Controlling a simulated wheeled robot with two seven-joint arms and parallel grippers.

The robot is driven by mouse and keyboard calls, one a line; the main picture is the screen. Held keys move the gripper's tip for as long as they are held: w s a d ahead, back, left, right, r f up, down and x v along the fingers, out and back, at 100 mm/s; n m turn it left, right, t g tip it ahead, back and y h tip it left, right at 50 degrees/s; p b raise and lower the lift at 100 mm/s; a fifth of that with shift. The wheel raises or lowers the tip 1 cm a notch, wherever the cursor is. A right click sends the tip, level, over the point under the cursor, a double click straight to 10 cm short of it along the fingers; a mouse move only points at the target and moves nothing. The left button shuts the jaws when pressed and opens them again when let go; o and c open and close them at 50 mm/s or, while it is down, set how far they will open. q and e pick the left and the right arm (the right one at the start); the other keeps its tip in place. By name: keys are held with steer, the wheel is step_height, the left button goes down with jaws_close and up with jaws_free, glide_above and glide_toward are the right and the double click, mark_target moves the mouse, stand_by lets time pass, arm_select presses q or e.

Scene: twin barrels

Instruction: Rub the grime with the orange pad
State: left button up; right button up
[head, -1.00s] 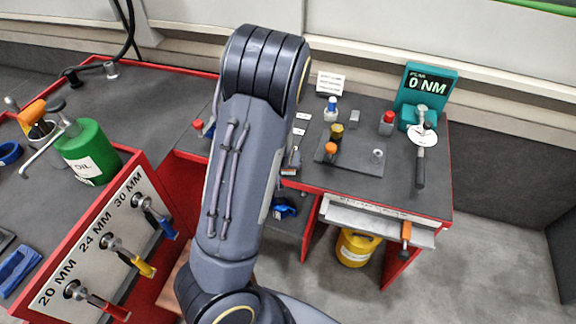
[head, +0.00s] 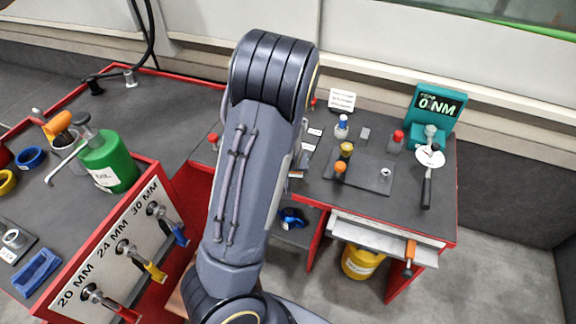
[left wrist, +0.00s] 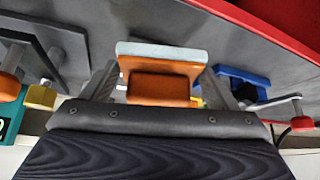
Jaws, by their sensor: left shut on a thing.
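The orange pad (left wrist: 158,85) is an orange block with a pale grey layer along its far side, seen in the left wrist view. My left gripper (left wrist: 160,76) is shut on it, one finger at each side. In the head view, a large grey arm link of mine stands in the middle and hides the gripper and the pad. I cannot make out the grime in either view. My right gripper is in neither view.
A green oil can (head: 112,163) stands on the left bench, above a panel of coloured-handled tools (head: 128,248). The right bench holds a teal torque meter (head: 436,112), a grey plate (head: 372,176) and small bottles. A yellow bucket (head: 358,263) stands below. A blue holder (left wrist: 243,82) is near the pad.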

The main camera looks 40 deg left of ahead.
arm_select(q)
steer(key=shift+r, duration=0.55)
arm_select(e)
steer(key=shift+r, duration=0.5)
arm_select(q)
step_height(320, 180, up, 3)
steer(key=p, duration=0.3)
steer(key=shift+d, duration=0.1)
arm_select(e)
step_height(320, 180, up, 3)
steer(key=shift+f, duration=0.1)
